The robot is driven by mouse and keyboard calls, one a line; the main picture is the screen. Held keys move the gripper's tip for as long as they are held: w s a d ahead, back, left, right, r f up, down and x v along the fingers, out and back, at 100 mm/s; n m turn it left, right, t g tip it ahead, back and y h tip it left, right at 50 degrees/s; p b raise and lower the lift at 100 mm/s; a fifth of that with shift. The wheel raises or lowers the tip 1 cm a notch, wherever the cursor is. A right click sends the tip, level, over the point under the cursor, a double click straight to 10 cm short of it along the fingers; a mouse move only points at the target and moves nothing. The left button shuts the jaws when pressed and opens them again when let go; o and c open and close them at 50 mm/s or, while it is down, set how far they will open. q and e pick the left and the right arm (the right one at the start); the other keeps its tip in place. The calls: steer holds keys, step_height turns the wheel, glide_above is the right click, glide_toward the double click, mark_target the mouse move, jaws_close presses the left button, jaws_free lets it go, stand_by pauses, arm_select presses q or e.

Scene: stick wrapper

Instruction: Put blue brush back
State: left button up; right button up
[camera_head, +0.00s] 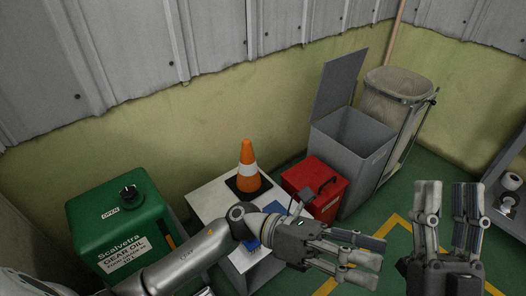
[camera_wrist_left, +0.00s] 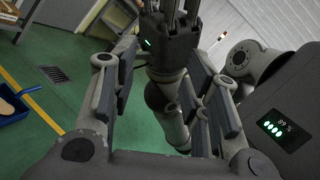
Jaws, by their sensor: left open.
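My left gripper (camera_head: 374,260) is open and empty, reaching right past the white stand. Its spread fingers also show in the left wrist view (camera_wrist_left: 162,80), with no object between them. My right gripper (camera_head: 448,188) points up at the right, its fingers apart and empty. Blue parts (camera_head: 273,208) show on the white stand behind my left arm; I cannot tell whether they are the blue brush. In the left wrist view, a blue scoop-like thing (camera_wrist_left: 14,117) with a tan patch lies on the floor at the left edge, partly cut off.
The white stand (camera_head: 208,200) bears an orange cone (camera_head: 248,168). A green gear oil can (camera_head: 120,225) stands left of it. A red box (camera_head: 318,184), a grey open bin (camera_head: 352,140) and a bag cart (camera_head: 392,98) stand behind.

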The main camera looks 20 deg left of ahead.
arm_select(q)
steer(key=a+r+n+t+h, duration=0.45)
steer(key=r+n+t, duration=0.25)
steer(key=r+n, duration=0.25)
steer(key=w+a+m+t+y, duration=0.2)
steer(key=a+m+t+y, duration=0.2)
steer(key=m, duration=0.7)
steer(key=w+a+m+t+y, duration=0.2)
steer(key=a+m+t+y, duration=0.3)
steer(key=m+t+y, duration=0.3)
steer(key=w+a+r+m+t+y, duration=0.1)
steer(key=w+a+m+t+y, duration=0.1)
steer(key=a+m+t+y, duration=0.3)
steer(key=m+t+y, duration=0.1)
steer(key=m+t, duration=0.3)
steer(key=m, duration=0.7)
steer(key=shift+m, duration=0.35)
